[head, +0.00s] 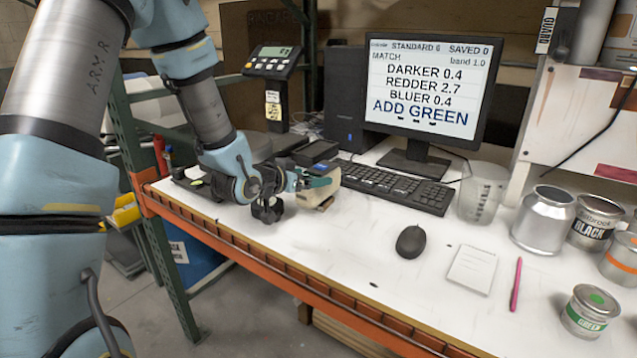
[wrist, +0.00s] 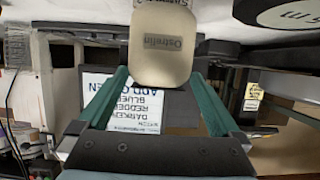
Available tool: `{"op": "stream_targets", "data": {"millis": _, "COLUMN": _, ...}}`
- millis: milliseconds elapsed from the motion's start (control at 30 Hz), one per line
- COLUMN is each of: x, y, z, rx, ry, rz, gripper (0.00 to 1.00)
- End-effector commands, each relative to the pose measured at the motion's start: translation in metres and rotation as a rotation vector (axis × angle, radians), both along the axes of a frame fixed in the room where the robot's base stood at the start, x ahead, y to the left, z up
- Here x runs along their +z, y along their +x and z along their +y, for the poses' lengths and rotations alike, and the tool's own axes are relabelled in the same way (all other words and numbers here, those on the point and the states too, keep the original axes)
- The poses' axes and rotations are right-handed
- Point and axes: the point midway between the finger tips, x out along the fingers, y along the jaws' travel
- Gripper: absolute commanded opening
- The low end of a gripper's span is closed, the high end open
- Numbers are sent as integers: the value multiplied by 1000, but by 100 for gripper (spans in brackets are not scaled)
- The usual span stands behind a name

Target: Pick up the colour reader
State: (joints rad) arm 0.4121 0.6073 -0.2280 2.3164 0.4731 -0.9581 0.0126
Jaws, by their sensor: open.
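A cream, rounded block (head: 322,193), which looks like the colour reader, is on the white bench left of the keyboard. In the wrist view the cream block (wrist: 161,45) is at top centre, with lettering on its face. My gripper (head: 314,180) is at the block, and a teal finger covers part of it in the head view. In the wrist view the fingers of my gripper (wrist: 157,75) are apart, one on each side of the block's near end. I cannot tell whether either finger touches it.
A keyboard (head: 395,184) and monitor (head: 428,90) are right of the block. A black box (head: 316,152) and a display on a post (head: 272,62) are behind. A mouse (head: 411,241), notepad (head: 471,269), pink pen (head: 516,284) and several cans lie right. The bench's front middle is clear.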

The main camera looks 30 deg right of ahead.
Motion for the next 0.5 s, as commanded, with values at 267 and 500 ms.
{"op": "stream_targets", "data": {"millis": 267, "x": -9, "y": 14, "z": -31, "rx": -1, "ry": 0, "rz": 2, "gripper": 100}}
{"op": "stream_targets", "data": {"millis": 500, "x": -14, "y": 18, "z": -37, "rx": 0, "ry": 1, "rz": 0, "gripper": 100}}
